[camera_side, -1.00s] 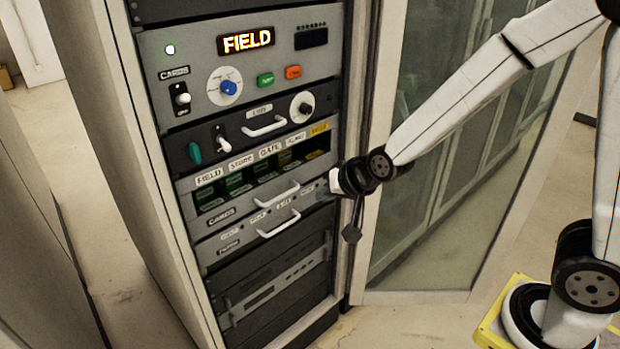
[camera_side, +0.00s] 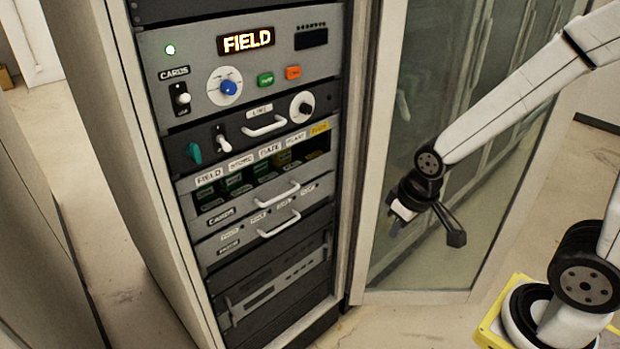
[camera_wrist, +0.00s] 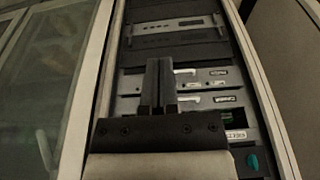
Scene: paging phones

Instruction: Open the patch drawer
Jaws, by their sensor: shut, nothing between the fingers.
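The rack holds a CARDS drawer (camera_side: 240,204) with a white handle and, directly below it, another grey drawer (camera_side: 252,236) with a white bar handle (camera_side: 279,224) and several small labels too blurred to read; this lower one looks like the patch drawer. Its front looks flush with the rack. My gripper (camera_side: 396,222) is right of the rack, in front of the glass door, apart from both handles. In the wrist view my gripper (camera_wrist: 158,84) shows its two dark fingers together and empty, with the lower drawer's handle (camera_wrist: 186,71) beyond them.
A glass door (camera_side: 440,200) stands open to the rack's right, behind my gripper. Above the drawers are a card bay (camera_side: 262,165), a panel with a handle (camera_side: 265,127) and a panel with a lit FIELD display (camera_side: 246,41). A yellow-edged base (camera_side: 490,328) stands on the floor at right.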

